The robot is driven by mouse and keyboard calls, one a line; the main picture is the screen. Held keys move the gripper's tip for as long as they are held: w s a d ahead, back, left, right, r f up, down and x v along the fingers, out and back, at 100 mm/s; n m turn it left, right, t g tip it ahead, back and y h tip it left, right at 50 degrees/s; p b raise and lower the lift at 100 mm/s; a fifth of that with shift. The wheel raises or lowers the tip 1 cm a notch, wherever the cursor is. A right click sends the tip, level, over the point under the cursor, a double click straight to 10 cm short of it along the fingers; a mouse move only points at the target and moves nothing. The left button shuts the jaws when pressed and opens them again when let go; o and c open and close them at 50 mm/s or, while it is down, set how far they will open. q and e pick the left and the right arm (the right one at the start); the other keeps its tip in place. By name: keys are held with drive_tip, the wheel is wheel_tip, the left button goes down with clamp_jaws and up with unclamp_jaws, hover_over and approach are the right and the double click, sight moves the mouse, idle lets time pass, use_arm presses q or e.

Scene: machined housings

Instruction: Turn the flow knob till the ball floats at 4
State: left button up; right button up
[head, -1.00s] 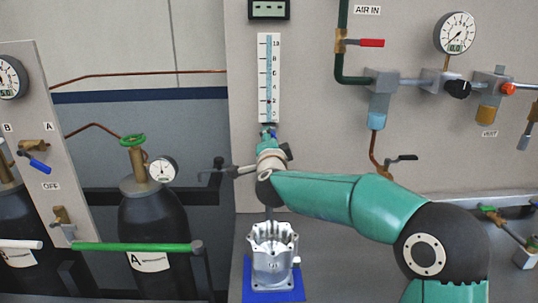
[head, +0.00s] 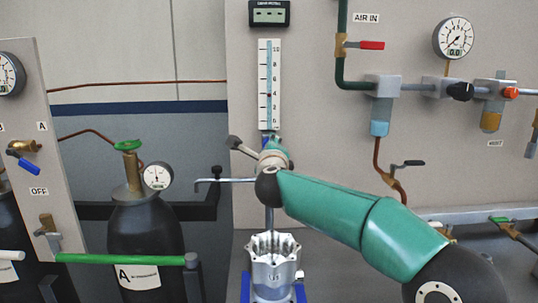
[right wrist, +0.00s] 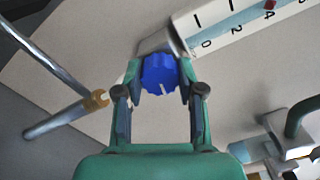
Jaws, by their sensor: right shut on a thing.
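The flow meter (head: 263,85) is an upright white scale from 0 to 10 on the panel. Its small red ball (head: 268,95) sits close to the 4 mark. The ball also shows near the 4 at the top edge of the right wrist view (right wrist: 270,4). The blue flow knob (right wrist: 159,73), with a white mark, is below the scale's 0 end. My right gripper (right wrist: 159,92) is shut on the knob, one finger on each side. In the head view my right gripper (head: 271,143) mostly hides the knob. My left gripper is not in view.
A silver housing (head: 272,268) stands on a blue base (head: 300,292) below my right arm. A metal pipe (right wrist: 55,119) lies left of the gripper in the wrist view. A red-handled valve (head: 371,45) and a gauge (head: 454,38) are on the panel. Cylinder A (head: 145,240) stands left.

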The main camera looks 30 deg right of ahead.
drive_tip(key=shift+f+m, duration=0.4)
drive_tip(key=shift+m, duration=0.2)
drive_tip(key=o, duration=1.1)
drive_tip(key=shift+d, duration=0.15)
drive_tip(key=shift+o, duration=0.2)
drive_tip(key=shift+r, duration=0.2)
drive_tip(key=shift+s, duration=0.15)
drive_tip(key=v, duration=1.1)
drive_tip(key=shift+s+a, duration=0.25)
drive_tip(key=shift+a, duration=0.15)
drive_tip(key=shift+f, duration=0.1)
